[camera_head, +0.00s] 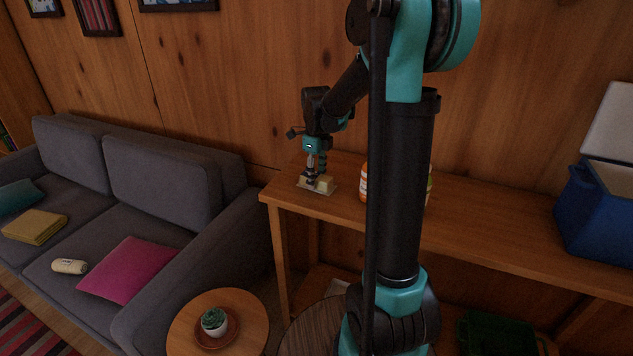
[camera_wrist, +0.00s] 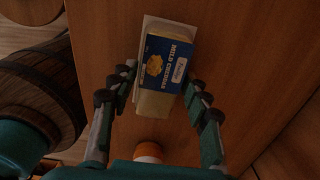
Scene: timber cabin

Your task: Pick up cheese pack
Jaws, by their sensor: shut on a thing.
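The cheese pack is a pale yellow block with a blue "Mild Cheddar" label. In the wrist view, the cheese pack (camera_wrist: 168,62) lies between the two fingers of my gripper (camera_wrist: 160,82), which are shut on its sides. In the head view, the cheese pack (camera_head: 325,184) is at the left end of the wooden shelf table, under my gripper (camera_head: 316,177), which points down. A pale flat piece (camera_head: 318,189) shows beneath the pack. I cannot tell whether the pack touches it.
A bottle with an orange and white label (camera_head: 364,184) stands right of the pack, partly hidden by my arm. The table (camera_head: 490,210) is clear farther right, up to a blue cooler (camera_head: 597,212) with its lid open. A wooden wall (camera_head: 240,90) stands behind.

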